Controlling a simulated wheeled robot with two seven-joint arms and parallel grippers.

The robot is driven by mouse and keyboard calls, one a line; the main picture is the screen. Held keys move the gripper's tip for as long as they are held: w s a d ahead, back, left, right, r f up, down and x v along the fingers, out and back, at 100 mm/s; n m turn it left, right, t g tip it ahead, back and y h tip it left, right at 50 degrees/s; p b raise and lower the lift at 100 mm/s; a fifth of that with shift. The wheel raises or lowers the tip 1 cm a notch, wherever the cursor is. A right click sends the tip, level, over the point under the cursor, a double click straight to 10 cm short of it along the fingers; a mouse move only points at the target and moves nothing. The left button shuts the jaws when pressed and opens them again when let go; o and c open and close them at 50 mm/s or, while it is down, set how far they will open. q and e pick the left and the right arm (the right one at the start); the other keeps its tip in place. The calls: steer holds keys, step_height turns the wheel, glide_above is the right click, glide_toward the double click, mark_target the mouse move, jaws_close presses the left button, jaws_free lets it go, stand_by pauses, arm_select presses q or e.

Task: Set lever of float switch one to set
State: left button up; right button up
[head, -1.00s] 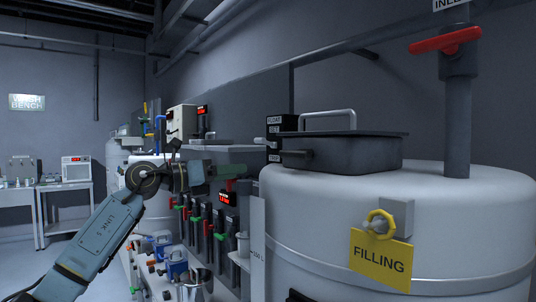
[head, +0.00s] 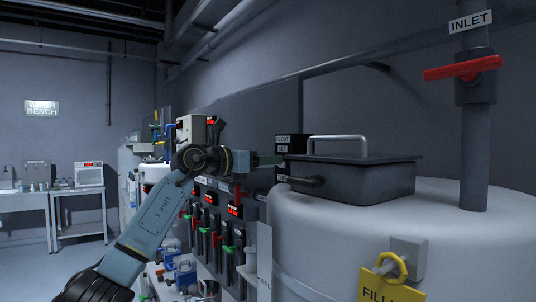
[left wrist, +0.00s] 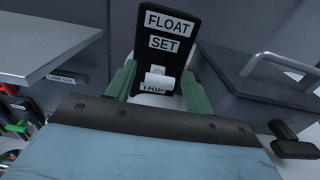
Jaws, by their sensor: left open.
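The float switch (left wrist: 170,22) is a black upright plate with white labels reading FLOAT, SET and a lower, partly covered one. It also shows in the head view (head: 291,145) beside the dark hatch box on the white tank. Its pale lever (left wrist: 158,82) is below the SET label, over the lower label. My left gripper (left wrist: 160,76) is open, its green fingers on either side of the lever; I cannot tell whether they touch it. In the head view the left gripper (head: 274,159) reaches the switch from the left and hides the lever. My right gripper is not in view.
The dark hatch box (head: 360,178) with a metal handle and black latch stands close right of the switch. The white tank (head: 320,235) carries a yellow FILLING tag (head: 385,290) and a red inlet valve handle (head: 463,68). A grey shelf (left wrist: 45,45) lies left of the gripper.

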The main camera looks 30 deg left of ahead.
arm_select(q)
steer(key=shift+w+d, duration=0.2)
steer(key=shift+w, duration=0.35)
steer(key=c, duration=1)
steer(key=r+g+p, duration=0.1)
steer(key=p, duration=0.5)
steer(key=shift+w+r+g, duration=0.1)
steer(key=shift+w+g, duration=0.05)
steer(key=shift+g, duration=0.15)
steer(key=shift+y+p, duration=0.4)
steer(key=o, duration=1)
steer(key=shift+d, duration=0.1)
